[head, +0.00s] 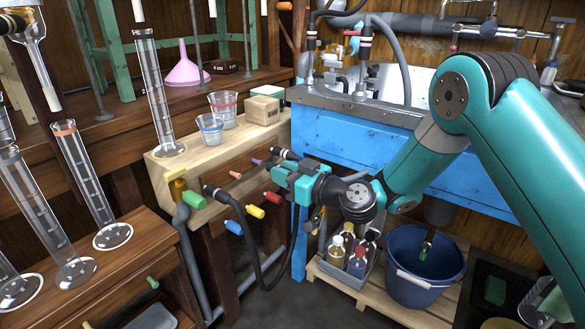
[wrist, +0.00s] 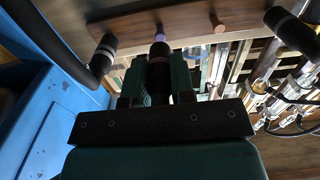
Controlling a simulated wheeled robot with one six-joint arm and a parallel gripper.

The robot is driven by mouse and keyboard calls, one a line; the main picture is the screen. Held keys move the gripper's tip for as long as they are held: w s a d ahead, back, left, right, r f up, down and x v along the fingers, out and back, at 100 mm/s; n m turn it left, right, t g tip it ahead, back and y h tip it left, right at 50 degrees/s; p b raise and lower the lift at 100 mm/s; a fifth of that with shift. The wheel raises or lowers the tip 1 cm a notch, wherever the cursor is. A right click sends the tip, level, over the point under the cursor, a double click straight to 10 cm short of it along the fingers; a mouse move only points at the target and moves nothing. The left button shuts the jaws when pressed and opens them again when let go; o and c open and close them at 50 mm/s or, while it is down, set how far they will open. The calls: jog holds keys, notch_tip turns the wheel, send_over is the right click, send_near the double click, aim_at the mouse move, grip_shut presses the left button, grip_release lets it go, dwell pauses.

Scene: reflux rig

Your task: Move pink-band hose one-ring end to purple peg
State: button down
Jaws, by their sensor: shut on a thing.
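My gripper (wrist: 158,85) is shut on a dark hose end (wrist: 160,65) in the wrist view. The hose end points at the board, in line with the purple peg (wrist: 158,33); I cannot tell whether it touches the peg or sits slightly over it. The jaws hide the rest of the hose, and I see no pink band clearly. In the head view my gripper (head: 290,178) is just right of the purple peg (head: 257,162), which sticks out of the wooden board.
Another black hose end with a pale band (head: 285,153) is close beside my gripper. A further one (head: 212,191) is on the left, its hose looping low. A brown peg (wrist: 217,25) stands beside the purple one. Red (head: 272,198), yellow (head: 255,211) and blue (head: 233,227) pegs are below.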

jog(key=shift+p+x, duration=0.85)
jog(key=shift+x, duration=0.6)
jog(key=shift+b, duration=1)
dwell(0.9)
jog(key=shift+w+a, duration=0.25)
jog(key=shift+a, duration=0.1)
dwell(0.5)
jog(key=c, duration=0.9)
grip_release()
